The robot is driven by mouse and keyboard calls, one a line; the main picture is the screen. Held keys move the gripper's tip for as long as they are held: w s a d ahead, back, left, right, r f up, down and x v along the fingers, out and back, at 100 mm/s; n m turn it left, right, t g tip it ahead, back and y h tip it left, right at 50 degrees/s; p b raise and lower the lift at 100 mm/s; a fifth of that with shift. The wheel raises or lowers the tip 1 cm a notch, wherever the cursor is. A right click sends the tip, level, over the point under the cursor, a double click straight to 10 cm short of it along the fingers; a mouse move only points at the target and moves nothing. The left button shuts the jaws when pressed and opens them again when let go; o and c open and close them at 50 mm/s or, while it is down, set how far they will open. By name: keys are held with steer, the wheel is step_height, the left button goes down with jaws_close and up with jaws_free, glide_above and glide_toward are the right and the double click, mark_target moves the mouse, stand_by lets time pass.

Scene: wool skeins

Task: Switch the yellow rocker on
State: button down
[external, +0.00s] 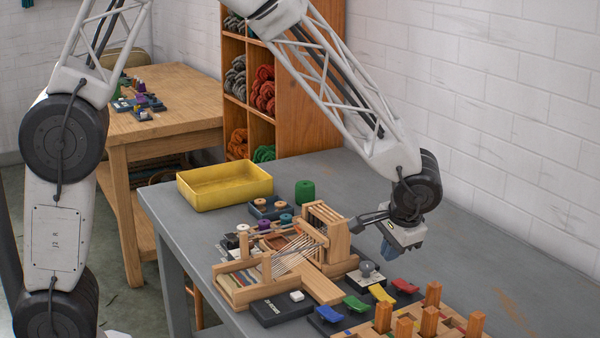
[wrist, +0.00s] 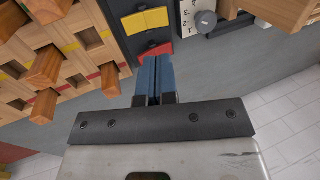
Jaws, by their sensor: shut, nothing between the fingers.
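The yellow rocker (external: 382,292) sits in a row with blue (external: 330,314), green (external: 356,303) and red (external: 405,285) rockers at the table's front. In the wrist view the yellow rocker (wrist: 146,20) is a two-part plate with a crease across it; I cannot tell which side is pressed. The red rocker (wrist: 156,50) lies nearer my fingers and is partly hidden by them. My gripper (external: 387,248) is shut and empty, pointing down above the table, behind the rocker row and apart from it. Its blue fingers (wrist: 155,62) are together in the wrist view.
A wooden loom (external: 320,240) stands left of my gripper. A dial panel (external: 366,273) lies between loom and rockers. A pegboard with upright wooden pegs (external: 403,328) is at the front right. A yellow tray (external: 226,187) lies farther back. The table right of my gripper is clear.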

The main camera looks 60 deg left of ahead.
mark_target(380, 292)
steer(key=x, duration=0.9)
steer(key=shift+a+f, duration=0.1)
steer(key=shift+f, duration=0.2)
steer(key=shift+a+f, duration=0.1)
steer(key=shift+f+h, duration=0.15)
steer(key=shift+h, duration=0.25)
stand_by(0.4)
steer(key=shift+d+r, duration=0.25)
steer(key=shift+d, duration=0.45)
steer(key=shift+r, duration=0.15)
